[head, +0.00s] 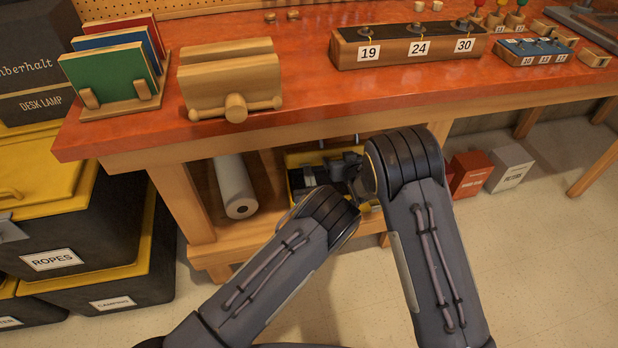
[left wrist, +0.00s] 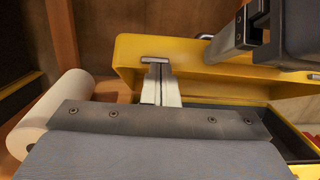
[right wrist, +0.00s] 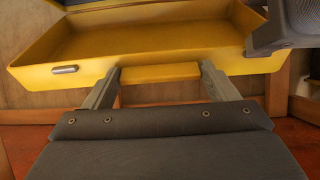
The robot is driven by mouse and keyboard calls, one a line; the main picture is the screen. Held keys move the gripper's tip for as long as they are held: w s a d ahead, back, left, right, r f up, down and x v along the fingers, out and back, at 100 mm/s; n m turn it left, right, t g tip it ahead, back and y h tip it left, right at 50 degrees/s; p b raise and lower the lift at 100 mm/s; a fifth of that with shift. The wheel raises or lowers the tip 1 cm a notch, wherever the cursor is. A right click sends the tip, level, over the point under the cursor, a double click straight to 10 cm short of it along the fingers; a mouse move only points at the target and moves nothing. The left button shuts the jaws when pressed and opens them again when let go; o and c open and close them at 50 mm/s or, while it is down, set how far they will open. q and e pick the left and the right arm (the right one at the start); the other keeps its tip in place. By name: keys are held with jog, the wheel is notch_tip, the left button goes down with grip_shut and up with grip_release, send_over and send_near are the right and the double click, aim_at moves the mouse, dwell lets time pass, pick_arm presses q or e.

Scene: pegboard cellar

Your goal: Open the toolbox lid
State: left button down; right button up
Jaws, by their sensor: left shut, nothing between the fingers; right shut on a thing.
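The toolbox (head: 294,161) sits on the low shelf under the bench, mostly hidden behind my arms in the head view. Its yellow lid (left wrist: 135,52) stands raised over the dark box (left wrist: 285,123) in the left wrist view. The lid's hollow side and a small metal latch (right wrist: 65,69) show in the right wrist view. My right gripper (right wrist: 162,68) is shut on the yellow handle (right wrist: 160,74) at the lid's edge. My left gripper (left wrist: 161,78) is shut and empty, its fingertips close to the lid; I cannot tell whether they touch.
A white roll (head: 234,187) lies beside the toolbox on the shelf. The orange bench top (head: 300,95) overhangs it. A red box (head: 470,174) and a white box (head: 509,166) stand on the floor to the right. Black-and-yellow bins (head: 100,245) stand at left.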

pick_arm(q)
jog(key=shift+w+r+y, duration=0.25)
jog(key=shift+r+y, duration=0.05)
jog(key=shift+r, duration=0.35)
pick_arm(e)
jog(key=o, duration=1)
jog(key=shift+s+d+f, duration=0.1)
jog(key=shift+s+f, duration=0.25)
jog(key=shift+f, duration=0.2)
jog(key=shift+o, duration=1.4)
jog(key=shift+r, duration=0.1)
pick_arm(q)
jog(key=shift+s+f, duration=0.1)
jog(key=shift+f, duration=0.05)
pick_arm(e)
jog(key=shift+o, duration=0.3)
jog(key=shift+r, duration=0.1)
